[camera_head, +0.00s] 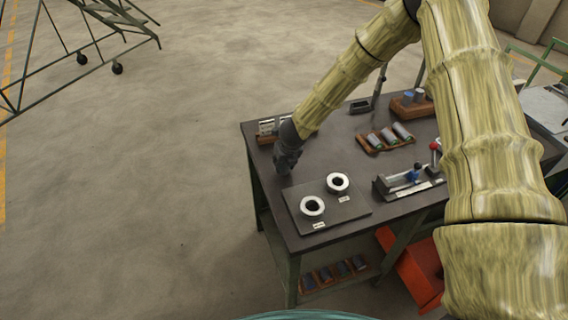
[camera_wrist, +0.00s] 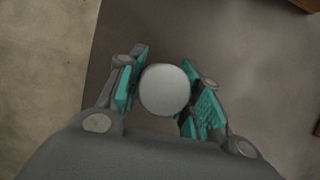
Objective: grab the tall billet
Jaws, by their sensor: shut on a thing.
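My gripper (camera_wrist: 158,104) points down in the wrist view, its two teal-padded fingers on either side of a pale grey round end, the tall billet (camera_wrist: 164,89). The fingers are shut on it. The billet is seen end-on, so its length does not show. In the head view my gripper (camera_head: 286,163) is at the left edge of the dark table (camera_head: 300,172). The billet in it cannot be made out there, and I cannot tell whether it touches the tabletop.
A plate with two white rings (camera_head: 312,206) lies just in front of my gripper. A wooden rack of billets (camera_head: 385,139), a clamp device (camera_head: 408,182) and a wooden block with cylinders (camera_head: 412,103) stand to the right. An orange bin (camera_head: 415,268) is below. Open floor lies left.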

